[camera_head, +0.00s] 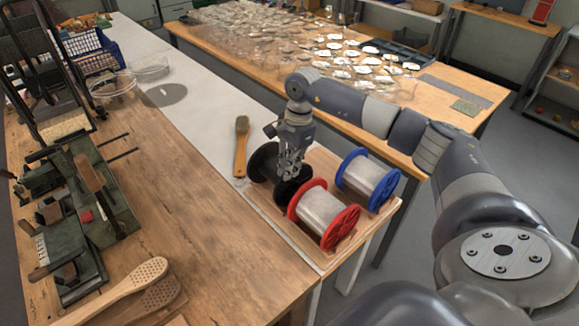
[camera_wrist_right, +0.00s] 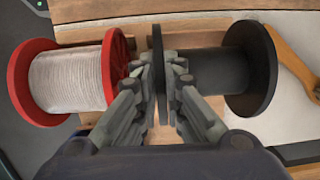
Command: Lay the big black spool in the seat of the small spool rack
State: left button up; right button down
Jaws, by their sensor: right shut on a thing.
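The big black spool (camera_head: 264,163) is beside the red-flanged spool (camera_head: 325,212) and the blue-flanged spool (camera_head: 368,178), both wound with pale wire or thread. My right gripper (camera_head: 290,172) is shut on the near flange of the black spool. In the right wrist view the fingers (camera_wrist_right: 161,65) pinch that upright flange, and the spool's dark barrel (camera_wrist_right: 220,70) lies to the right. The wooden rack (camera_head: 299,240) shows under the red spool; wood also shows around the black spool. I cannot tell whether the black spool touches it. My left gripper is out of view.
A wooden brush (camera_head: 241,147) lies just left of the black spool on the pale tabletop (camera_head: 205,122). The red spool stands close to the gripper. Dark fixtures (camera_head: 100,190) and paddle-shaped wooden pieces (camera_head: 128,285) occupy the left bench. The wooden bench middle is clear.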

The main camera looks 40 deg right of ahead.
jog(key=shift+f+b, duration=0.45)
jog(key=shift+b, duration=0.05)
dwell(0.8)
jog(key=c, duration=1.6)
grip_release()
jog(key=shift+c, duration=0.2)
jog(key=o, duration=0.4)
jog(key=shift+s+f, duration=0.1)
jog(key=shift+f, duration=0.05)
jog(key=shift+r+p, duration=2.05)
jog(key=shift+r, duration=1.55)
